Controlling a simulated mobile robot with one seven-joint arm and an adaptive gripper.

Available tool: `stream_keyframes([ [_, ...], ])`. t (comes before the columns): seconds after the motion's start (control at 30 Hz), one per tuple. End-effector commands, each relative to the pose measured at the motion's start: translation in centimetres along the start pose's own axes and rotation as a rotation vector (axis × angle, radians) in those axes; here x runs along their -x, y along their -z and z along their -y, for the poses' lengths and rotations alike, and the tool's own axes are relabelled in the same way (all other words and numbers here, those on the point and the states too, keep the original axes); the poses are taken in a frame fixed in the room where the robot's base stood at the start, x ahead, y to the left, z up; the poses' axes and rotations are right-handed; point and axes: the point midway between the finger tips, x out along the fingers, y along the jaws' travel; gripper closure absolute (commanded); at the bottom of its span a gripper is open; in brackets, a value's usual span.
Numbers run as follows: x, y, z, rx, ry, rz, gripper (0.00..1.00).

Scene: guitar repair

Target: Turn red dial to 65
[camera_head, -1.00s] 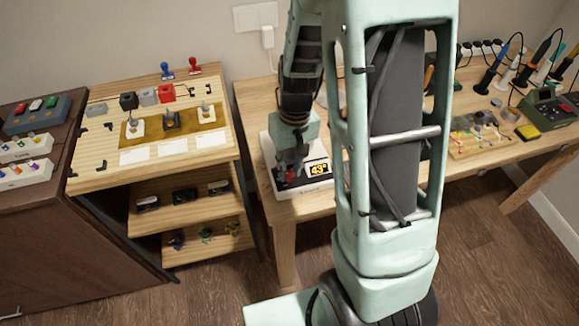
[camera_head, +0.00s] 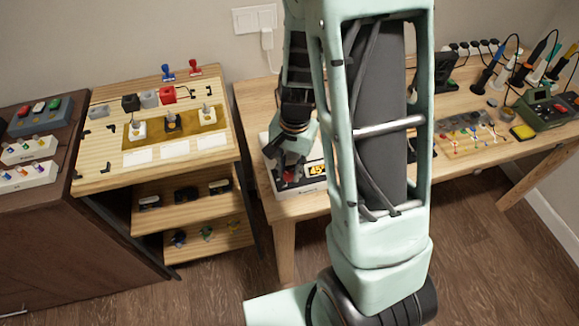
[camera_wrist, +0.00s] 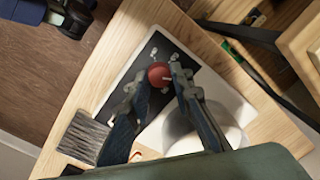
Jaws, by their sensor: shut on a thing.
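The red dial (camera_head: 291,175) sits on a white box-shaped device (camera_head: 313,187) at the front left of the workbench. It also shows in the wrist view as a round red knob (camera_wrist: 159,75) on a dark panel. My gripper (camera_head: 287,170) reaches down over it. In the wrist view my gripper's two fingers (camera_wrist: 158,80) stand on either side of the dial and are closed on it. The device's display (camera_head: 317,170) shows yellow digits that look like 45, with their right side partly hidden by my arm.
The wooden workbench (camera_head: 250,100) carries a tool station (camera_head: 553,112) and a small parts board (camera_head: 470,138) at right. A shelf unit (camera_head: 105,178) with switches and stamps stands at left. My arm hides the bench's middle.

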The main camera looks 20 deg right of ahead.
Motion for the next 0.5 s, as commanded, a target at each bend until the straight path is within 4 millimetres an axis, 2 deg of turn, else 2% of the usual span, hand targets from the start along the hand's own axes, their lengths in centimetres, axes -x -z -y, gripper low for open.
stream_keyframes([
  [0.5,0.08,0.11,0.04,-0.077,0.002,-0.008,1.00],
])
